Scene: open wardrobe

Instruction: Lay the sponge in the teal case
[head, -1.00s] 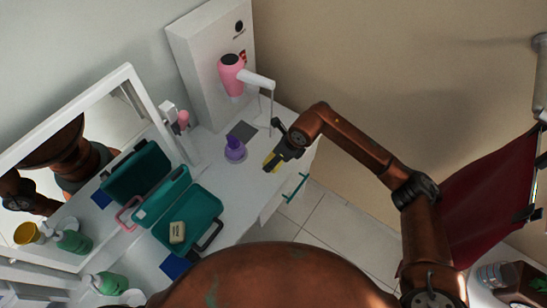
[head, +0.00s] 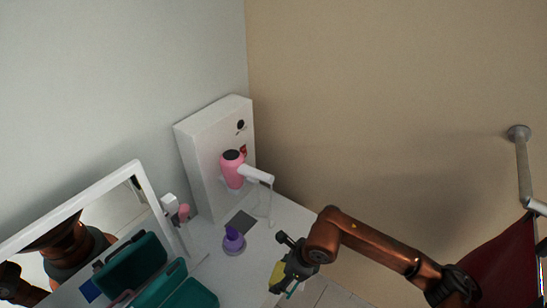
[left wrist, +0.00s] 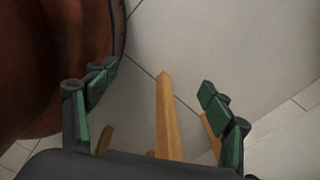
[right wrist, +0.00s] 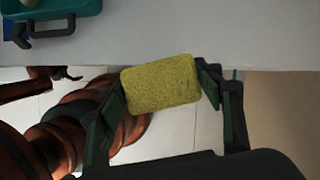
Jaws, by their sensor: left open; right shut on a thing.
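The yellow sponge (right wrist: 160,84) is held between the fingertips of my right gripper (right wrist: 165,90), which is shut on it. In the head view the sponge (head: 276,275) and my right gripper (head: 283,268) are at the bottom centre, by the counter's edge. The teal case (head: 192,295) is open at the bottom left of the head view, its lower part cut off. A corner of it also shows at the top left of the right wrist view (right wrist: 65,14). My left gripper (left wrist: 155,110) is open and empty, in the left wrist view only.
A purple bottle (head: 234,240) stands on the white counter (head: 290,218) between the case and my right gripper. A pink hair dryer (head: 233,168) hangs behind it. A mirror (head: 150,195) stands at the left. Wooden bars (left wrist: 168,115) show beyond my left fingers.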

